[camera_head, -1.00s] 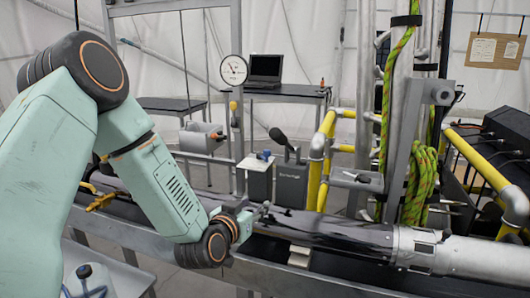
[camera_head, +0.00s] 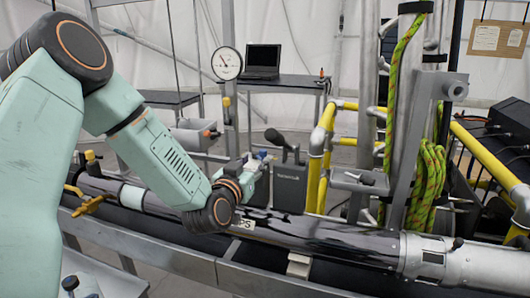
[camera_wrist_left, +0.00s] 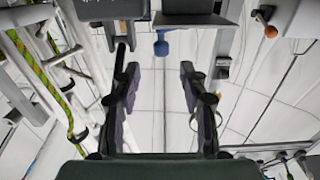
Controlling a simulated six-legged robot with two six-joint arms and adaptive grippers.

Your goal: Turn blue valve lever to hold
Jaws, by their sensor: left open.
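The blue valve lever (camera_head: 263,155) is a small blue piece beside a grey box, partly hidden by my left gripper in the head view. In the left wrist view the blue lever (camera_wrist_left: 161,47) hangs near the top centre, beyond the fingertips and roughly in line with the gap. My left gripper (camera_wrist_left: 156,78) is open with nothing between its two dark fingers. In the head view my left gripper (camera_head: 256,164) is close to the lever; whether it touches cannot be told. My right gripper is not in view.
A grey box with a black handle (camera_head: 290,175) stands just right of the lever. A round gauge (camera_head: 227,63) is above left. A long dark pipe (camera_head: 320,236) runs below, with yellow pipes (camera_head: 319,150) and a green rope (camera_head: 428,185) to the right.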

